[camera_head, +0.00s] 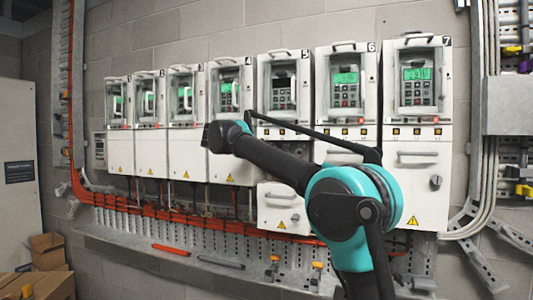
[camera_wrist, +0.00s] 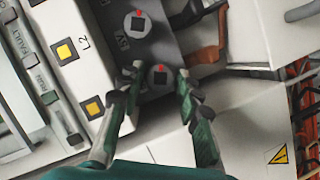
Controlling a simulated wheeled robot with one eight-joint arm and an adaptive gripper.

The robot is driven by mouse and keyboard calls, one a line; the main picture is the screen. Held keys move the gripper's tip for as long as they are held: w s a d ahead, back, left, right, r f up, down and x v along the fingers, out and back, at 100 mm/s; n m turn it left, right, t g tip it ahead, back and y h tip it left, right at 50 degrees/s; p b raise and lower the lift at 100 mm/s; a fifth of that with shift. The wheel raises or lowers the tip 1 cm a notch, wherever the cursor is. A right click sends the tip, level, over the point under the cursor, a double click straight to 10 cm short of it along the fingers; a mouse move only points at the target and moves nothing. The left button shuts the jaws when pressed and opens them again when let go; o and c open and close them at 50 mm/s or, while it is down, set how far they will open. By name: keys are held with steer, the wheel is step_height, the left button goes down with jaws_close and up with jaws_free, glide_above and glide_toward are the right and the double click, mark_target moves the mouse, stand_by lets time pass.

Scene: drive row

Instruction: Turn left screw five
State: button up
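Drive five (camera_head: 284,92) is in the head view, its lower front partly hidden behind my arm. Its white cover (camera_head: 284,207) hangs lower than the neighbouring ones. In the wrist view, a dark panel (camera_wrist: 150,48) carries two round grey screws with dark square centres and red marks. The lower screw (camera_wrist: 159,76) appears to be the left one, as the drive looks turned sideways here. The other screw (camera_wrist: 137,23) is above it. My gripper (camera_wrist: 158,73) has its fingertips apart, one on each side of the lower screw. Contact cannot be told. The head view hides the fingers.
Yellow square buttons (camera_wrist: 94,107) line the white front left of the fingers. Copper-coloured bars (camera_wrist: 205,50) and a white surface with a warning triangle (camera_wrist: 280,156) are at the right. Drives six (camera_head: 346,85) and seven (camera_head: 416,85) stand close beside my arm.

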steer(key=v, duration=1.1)
steer(key=shift+s+a, duration=0.25)
steer(key=shift+s, duration=0.05)
steer(key=shift+a+r, duration=0.1)
steer(key=shift+r, duration=0.05)
